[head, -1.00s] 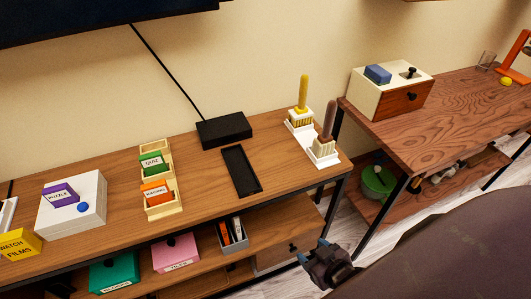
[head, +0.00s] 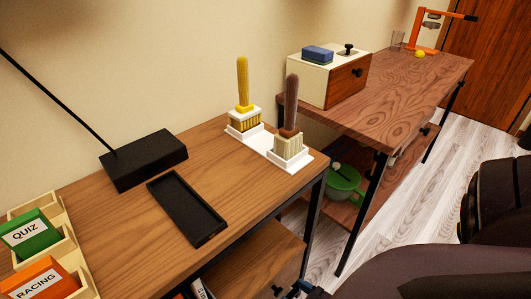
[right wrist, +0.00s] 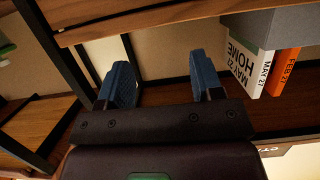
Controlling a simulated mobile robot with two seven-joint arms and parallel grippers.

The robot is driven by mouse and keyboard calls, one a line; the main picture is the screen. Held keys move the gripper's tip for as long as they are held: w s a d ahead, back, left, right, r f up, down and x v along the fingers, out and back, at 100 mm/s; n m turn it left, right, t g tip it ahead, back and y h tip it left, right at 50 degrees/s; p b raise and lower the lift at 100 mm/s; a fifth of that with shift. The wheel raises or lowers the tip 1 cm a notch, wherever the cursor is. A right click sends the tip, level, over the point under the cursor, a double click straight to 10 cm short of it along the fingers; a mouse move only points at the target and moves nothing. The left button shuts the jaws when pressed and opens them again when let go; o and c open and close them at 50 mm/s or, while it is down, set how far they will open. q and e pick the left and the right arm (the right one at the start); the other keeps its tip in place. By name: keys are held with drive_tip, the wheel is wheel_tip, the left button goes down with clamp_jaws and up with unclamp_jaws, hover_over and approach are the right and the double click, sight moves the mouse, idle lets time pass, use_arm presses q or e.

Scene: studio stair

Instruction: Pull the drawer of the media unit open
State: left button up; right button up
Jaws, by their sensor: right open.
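The media unit (head: 258,152) is the wood-topped unit with a black frame at left and centre in the head view. The tip of my right gripper (head: 306,288) shows just right of the knob, mostly out of frame. In the right wrist view my right gripper (right wrist: 163,82) has its two blue fingers wide apart with nothing between them. I cannot pick out the knob there. My left gripper is not in view.
On the unit stand two brushes in white holders (head: 268,146), a black tray (head: 187,208), a black box (head: 143,160) and a card rack (head: 62,225). A second wooden table (head: 395,92) stands to the right.

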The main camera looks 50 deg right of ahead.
drive_tip(key=g+b, duration=0.1)
drive_tip(key=b, duration=0.1)
approach(280, 292)
drive_tip(key=b+x, duration=0.1)
drive_tip(key=x, duration=0.4)
drive_tip(key=b+x, duration=0.1)
drive_tip(key=x, duration=0.2)
drive_tip(key=shift+w+d+f+b, duration=0.1)
drive_tip(key=shift+f+b, duration=0.2)
drive_tip(key=shift+f, duration=0.1)
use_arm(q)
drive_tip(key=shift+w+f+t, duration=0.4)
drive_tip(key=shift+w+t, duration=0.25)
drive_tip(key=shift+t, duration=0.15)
use_arm(e)
drive_tip(key=shift+x, duration=0.9)
drive_tip(key=shift+r, duration=0.1)
clamp_jaws()
